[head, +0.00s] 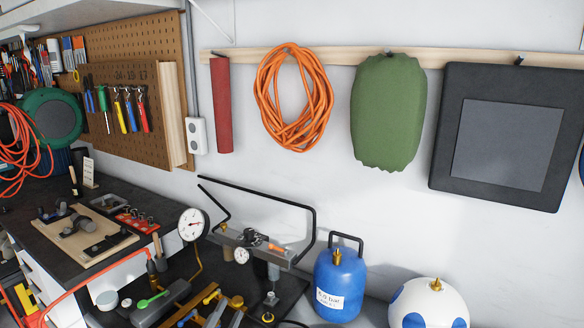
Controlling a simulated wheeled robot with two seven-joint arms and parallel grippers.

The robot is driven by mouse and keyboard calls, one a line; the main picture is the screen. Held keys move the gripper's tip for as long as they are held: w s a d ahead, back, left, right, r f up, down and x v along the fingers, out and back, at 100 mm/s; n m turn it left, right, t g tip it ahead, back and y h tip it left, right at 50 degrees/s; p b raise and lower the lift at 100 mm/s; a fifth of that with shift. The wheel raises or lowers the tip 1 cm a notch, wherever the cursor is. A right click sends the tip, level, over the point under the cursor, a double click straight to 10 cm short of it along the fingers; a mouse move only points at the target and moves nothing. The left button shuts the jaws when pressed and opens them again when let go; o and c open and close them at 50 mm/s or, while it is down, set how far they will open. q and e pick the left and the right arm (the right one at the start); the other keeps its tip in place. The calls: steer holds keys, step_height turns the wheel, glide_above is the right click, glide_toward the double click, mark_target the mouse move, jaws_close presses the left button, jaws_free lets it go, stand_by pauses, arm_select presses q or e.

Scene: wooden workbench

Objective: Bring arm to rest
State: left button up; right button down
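I cannot make out either of my grippers or arms in the head view. The workbench (22,197) with its dark top runs along the left and bottom. A wooden board (110,253) with dark metal parts lies on it.
A pressure gauge (192,224) and a metal rig with black tubing (262,197) stand at the lower middle. A blue canister (341,286) and a white-and-blue tank (430,305) are at the lower right. Tools hang on a pegboard (150,72); an orange hose coil (292,97) hangs on the wall.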

arm_select(q)
steer(key=s+a+f+n+g+y, duration=0.2)
steer(key=s+a+f+n+g, duration=0.2)
steer(key=s+f, duration=0.3)
steer(key=s+a+f+n+g+y, duration=0.3)
steer(key=s+f, duration=0.2)
steer(key=f, duration=0.4)
steer(key=s+f+n+g, duration=0.1)
steer(key=s+f+g, duration=0.2)
steer(key=s, duration=0.5)
steer(key=s+a+f+n+g, duration=0.1)
steer(key=s+f+g, duration=0.2)
steer(key=s, duration=0.4)
steer(key=s+f+n+g, duration=0.1)
steer(key=s+f+g, duration=0.15)
steer(key=s, duration=0.55)
step_height(320, 180, down, 31)
steer(key=s+g+b, duration=0.1)
steer(key=b, duration=0.1)
steer(key=s+a+f+g+b, duration=0.1)
steer(key=s+a+f+b, duration=0.1)
steer(key=s+f, duration=1.6)
step_height(320, 180, down, 2)
steer(key=shift+a+f+m+b, duration=0.2)
steer(key=shift+a+m+b, duration=0.15)
steer(key=shift+a, duration=0.4)
